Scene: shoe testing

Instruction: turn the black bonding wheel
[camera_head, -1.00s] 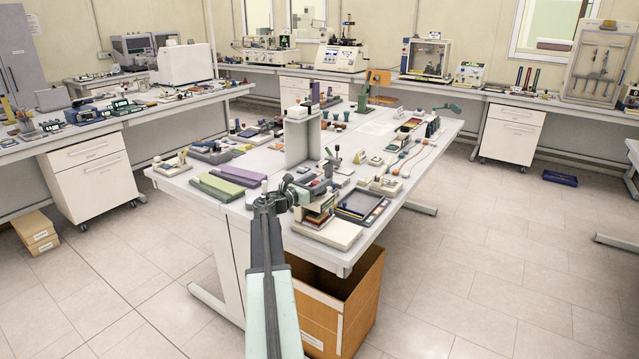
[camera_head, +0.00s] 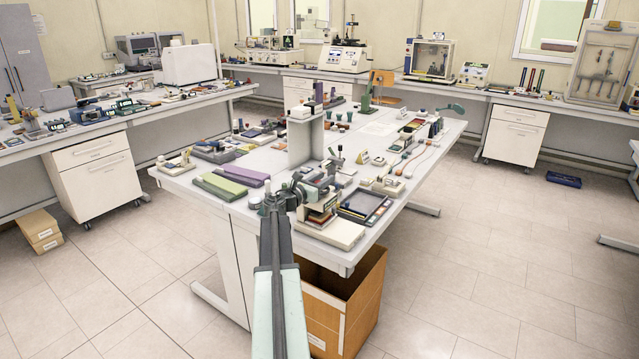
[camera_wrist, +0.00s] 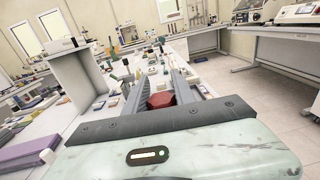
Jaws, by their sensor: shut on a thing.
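My gripper (camera_head: 308,191) is at the near edge of the central bench, beside a small device with a stacked block (camera_head: 318,213) on a pale base. In the wrist view my gripper (camera_wrist: 158,92) has its two grey fingers on either side of a dark red, faceted piece (camera_wrist: 161,100), and is shut on it. I cannot pick out a black wheel clearly in either view. I cannot tell whether the red piece belongs to it. My arm and gripper hide part of the device in the head view.
A grey upright stand (camera_head: 304,140) rises close behind my gripper. A dark tray (camera_head: 362,203) lies to the right, and green and purple bars (camera_head: 222,186) lie to the left. An open cardboard box (camera_head: 350,300) stands under the bench edge.

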